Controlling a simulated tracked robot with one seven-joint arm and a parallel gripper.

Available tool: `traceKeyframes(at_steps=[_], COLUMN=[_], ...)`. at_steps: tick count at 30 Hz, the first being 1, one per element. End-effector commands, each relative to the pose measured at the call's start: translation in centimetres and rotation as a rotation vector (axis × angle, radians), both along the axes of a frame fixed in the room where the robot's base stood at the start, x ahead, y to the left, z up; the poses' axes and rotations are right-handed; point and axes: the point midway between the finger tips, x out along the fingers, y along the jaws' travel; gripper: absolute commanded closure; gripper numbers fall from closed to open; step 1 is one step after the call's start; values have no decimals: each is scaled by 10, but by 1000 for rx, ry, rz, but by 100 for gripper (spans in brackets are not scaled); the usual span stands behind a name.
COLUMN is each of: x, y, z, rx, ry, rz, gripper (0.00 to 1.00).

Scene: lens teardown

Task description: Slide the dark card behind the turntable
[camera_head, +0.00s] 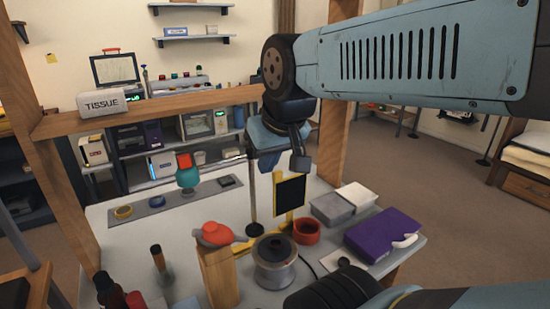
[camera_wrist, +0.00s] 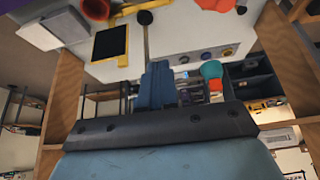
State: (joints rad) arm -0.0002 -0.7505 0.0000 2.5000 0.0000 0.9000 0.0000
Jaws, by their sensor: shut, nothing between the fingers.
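The dark card (camera_head: 289,193) stands upright at a yellow frame (camera_head: 279,190) towards the back of the white table. In the wrist view the dark card (camera_wrist: 110,43) appears as a black square edged with yellow. A round grey piece with a black top, which looks like the turntable (camera_head: 275,262), stands in front of it, nearer to my body. My gripper (camera_wrist: 157,68) is shut and empty, its blue fingers together. In the head view it hangs above the table, near the card's upper left, apart from it. Its fingertips are not clear there.
Grey bins (camera_head: 333,208) and a purple case (camera_head: 382,233) fill the right side. A thin dark stand (camera_head: 253,205) rises left of the card. A red object on a wooden block (camera_head: 217,270) stands front left.

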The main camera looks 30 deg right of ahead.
Motion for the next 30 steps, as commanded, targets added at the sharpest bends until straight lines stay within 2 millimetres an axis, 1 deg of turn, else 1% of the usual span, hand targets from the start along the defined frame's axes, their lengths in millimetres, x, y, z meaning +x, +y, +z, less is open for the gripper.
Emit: traceKeyframes(at_steps=[7,11,14,17,23,26,30], x=[1,10,23,42,80,98,123], y=[-1,-5,-24,-37,-71,-91,-123], z=[1,3,7,10,12,11,6], rx=[3,31,77,138,266,327,414], ry=[4,35,84,148,277,340,426], rz=[-6,-62,-154,-280,-549,-682,-872], gripper=[100,100,100,100,100,100,100])
